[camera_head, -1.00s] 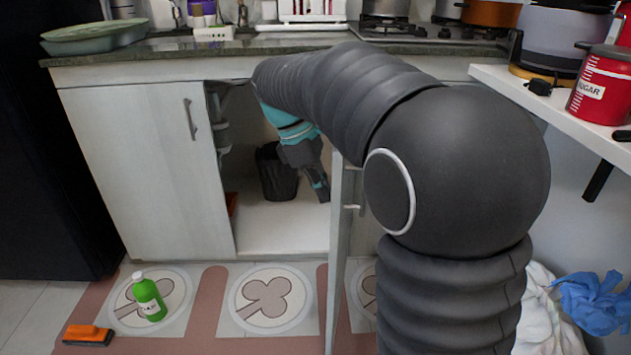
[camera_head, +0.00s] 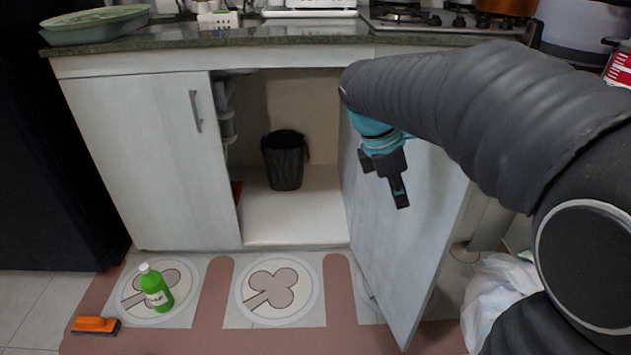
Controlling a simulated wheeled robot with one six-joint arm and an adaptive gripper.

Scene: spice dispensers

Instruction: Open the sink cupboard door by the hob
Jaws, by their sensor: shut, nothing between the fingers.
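The sink cupboard door by the hob (camera_head: 395,235) stands wide open, swung out to the right, with its inner face toward me. My gripper (camera_head: 401,200) is in front of that inner face, pointing down, shut and empty. Whether it touches the door I cannot tell. The door's handle is hidden on the far side. The open cupboard shows a pale floor (camera_head: 290,222), a dark bin (camera_head: 285,160) and pipes at the left. The other cupboard door (camera_head: 145,160), with a metal handle (camera_head: 195,111), is closed. The hob (camera_head: 440,20) is above on the counter.
A white bag (camera_head: 490,290) lies at the right, beyond the door. The patterned floor (camera_head: 230,335) before the opening is mostly clear.

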